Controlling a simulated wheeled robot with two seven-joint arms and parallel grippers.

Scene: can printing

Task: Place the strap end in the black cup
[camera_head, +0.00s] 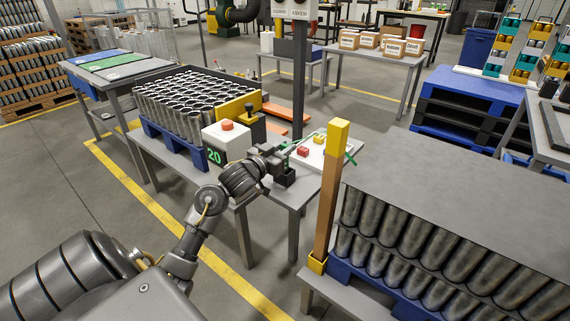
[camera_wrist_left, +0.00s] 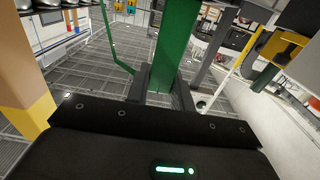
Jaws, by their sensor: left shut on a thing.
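My left gripper (camera_head: 279,151) is shut on the green strap (camera_wrist_left: 172,45), which runs up from between the two dark fingers in the left wrist view. In the head view, the strap shows as thin green lines near the white panel (camera_head: 312,156), by the gripper. A small black object (camera_head: 285,179), which looks like the black cup, stands on the grey table's near right part, just below the gripper. The gripper is above it and partly hides it; its opening is not clear. My right gripper is not in view.
A white box with a red button and green "20" (camera_head: 226,142) stands close left of my gripper. A wooden post with a yellow top (camera_head: 331,180) rises at right beside a rack of metal cans (camera_head: 450,260).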

